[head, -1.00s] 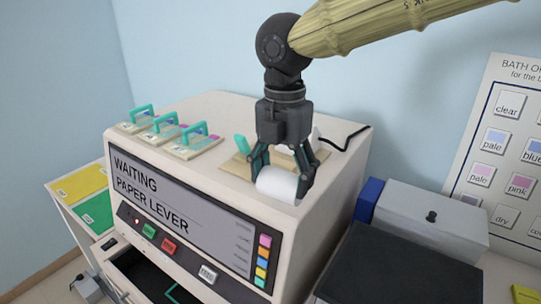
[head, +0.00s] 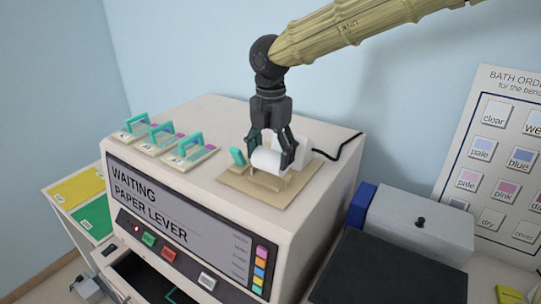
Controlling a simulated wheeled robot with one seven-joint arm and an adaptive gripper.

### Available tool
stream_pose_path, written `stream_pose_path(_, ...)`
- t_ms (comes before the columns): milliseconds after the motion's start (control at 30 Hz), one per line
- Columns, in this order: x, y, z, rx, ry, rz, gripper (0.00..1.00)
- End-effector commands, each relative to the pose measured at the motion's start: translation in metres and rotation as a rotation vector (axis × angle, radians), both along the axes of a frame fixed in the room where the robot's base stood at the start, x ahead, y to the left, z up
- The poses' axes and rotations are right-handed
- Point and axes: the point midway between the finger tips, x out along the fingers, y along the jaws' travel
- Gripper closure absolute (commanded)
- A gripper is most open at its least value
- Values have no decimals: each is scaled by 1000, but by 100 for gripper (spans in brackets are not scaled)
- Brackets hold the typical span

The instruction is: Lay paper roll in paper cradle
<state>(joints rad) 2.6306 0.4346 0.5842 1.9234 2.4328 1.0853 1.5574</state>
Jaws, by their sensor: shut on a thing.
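A white paper roll (head: 268,161) is held between the fingers of my gripper (head: 270,154) on top of the machine. The paper cradle (head: 250,187) is a tan base plate with a small upright part at its front and a teal lever (head: 237,156) at its left. The roll is over the cradle, low down and lying sideways. I cannot tell whether it touches the cradle supports, as the roll and fingers hide them. A white block stands behind the roll.
The cream machine (head: 225,215) shows "WAITING PAPER LEVER" on its screen. Several slide holders with teal handles (head: 163,138) stand at its top left. A black cable (head: 335,150) runs at the back right. A grey box (head: 415,225) stands to the right.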

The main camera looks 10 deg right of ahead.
Motion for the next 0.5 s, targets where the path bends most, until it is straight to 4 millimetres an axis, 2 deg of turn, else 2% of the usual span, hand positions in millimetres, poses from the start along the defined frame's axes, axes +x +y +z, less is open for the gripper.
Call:
stream_pose_path(200, 14, -2, 0, -1, 0, -1, 56)
stream_pose_path(500, 13, -2, -33, -1, 1, 1, 56)
